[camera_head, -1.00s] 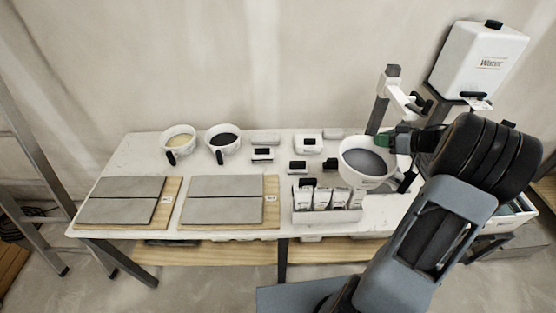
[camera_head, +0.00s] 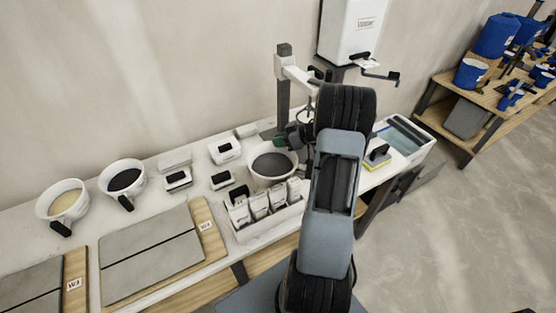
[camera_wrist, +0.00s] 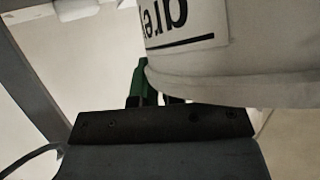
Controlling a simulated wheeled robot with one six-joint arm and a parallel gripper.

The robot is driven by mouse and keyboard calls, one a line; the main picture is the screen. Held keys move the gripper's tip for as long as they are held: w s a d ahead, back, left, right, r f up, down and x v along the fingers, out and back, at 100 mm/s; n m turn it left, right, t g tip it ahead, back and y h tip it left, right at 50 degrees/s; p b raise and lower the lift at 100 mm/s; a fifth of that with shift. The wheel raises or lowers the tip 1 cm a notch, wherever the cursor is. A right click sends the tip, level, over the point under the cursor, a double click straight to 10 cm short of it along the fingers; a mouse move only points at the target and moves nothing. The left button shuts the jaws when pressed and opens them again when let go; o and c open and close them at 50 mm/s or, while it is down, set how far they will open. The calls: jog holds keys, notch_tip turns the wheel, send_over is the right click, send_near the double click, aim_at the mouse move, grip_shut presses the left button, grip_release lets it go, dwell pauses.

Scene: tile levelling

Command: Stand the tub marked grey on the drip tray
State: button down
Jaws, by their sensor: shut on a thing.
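A white tub with grey contents (camera_head: 272,165) is at the right part of the long table, behind a rack of white packets. My gripper (camera_head: 291,138), with green on its fingers, is shut on this tub at its far right side. In the wrist view the tub's white wall (camera_wrist: 245,75) fills the upper right, with part of a "grey" label (camera_wrist: 185,22) showing upside down. The gripper (camera_wrist: 155,90) shows there beside the wall. Whether the tub's base touches the table is hidden. I cannot make out the drip tray for certain.
A mixer stand (camera_head: 284,85) rises behind the tub. A water basin (camera_head: 405,137) and a yellow-edged sponge float (camera_head: 377,157) lie right. Tubs of cream (camera_head: 66,202) and black (camera_head: 123,180) stand left.

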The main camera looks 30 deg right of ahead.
aim_at(280, 159)
jog(key=shift+f, duration=4.85)
jog(key=c, duration=1.2)
grip_release()
